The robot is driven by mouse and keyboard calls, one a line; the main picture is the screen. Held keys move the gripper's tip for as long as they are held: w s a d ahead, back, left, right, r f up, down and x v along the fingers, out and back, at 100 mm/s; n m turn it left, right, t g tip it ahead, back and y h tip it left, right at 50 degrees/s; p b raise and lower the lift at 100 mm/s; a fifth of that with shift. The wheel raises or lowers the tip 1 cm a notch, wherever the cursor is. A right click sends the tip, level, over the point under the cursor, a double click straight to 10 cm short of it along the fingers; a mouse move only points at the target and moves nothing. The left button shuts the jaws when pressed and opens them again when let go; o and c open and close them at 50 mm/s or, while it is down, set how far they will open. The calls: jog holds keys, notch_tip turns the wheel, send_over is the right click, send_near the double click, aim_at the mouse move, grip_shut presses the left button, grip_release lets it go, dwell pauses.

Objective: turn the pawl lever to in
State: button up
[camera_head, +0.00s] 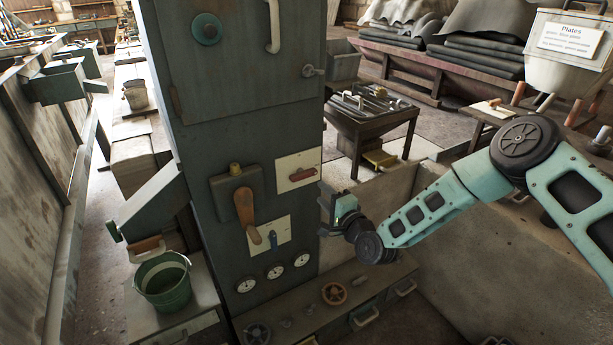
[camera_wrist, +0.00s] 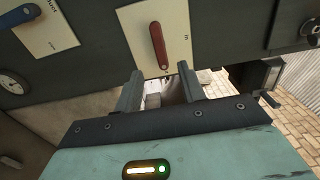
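A red lever (camera_head: 302,173) sits on a cream plate on the front of the dark grey cabinet. It also shows in the wrist view (camera_wrist: 158,45), close beyond the fingertips. A blue lever (camera_head: 272,238) sits on a second cream plate lower left; part of it shows in the wrist view (camera_wrist: 20,14). In the head view my gripper (camera_head: 328,212) is right of the cabinet panel.
A large brown-orange handle (camera_head: 245,212) juts out left of the plates. Round gauges (camera_head: 274,272) sit below. A ledge with a handwheel (camera_head: 334,293) runs along the cabinet foot. A green bucket (camera_head: 164,282) stands left.

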aim_at(306, 176)
jog(key=p+x, duration=0.1)
jog(key=x, duration=0.9)
grip_shut()
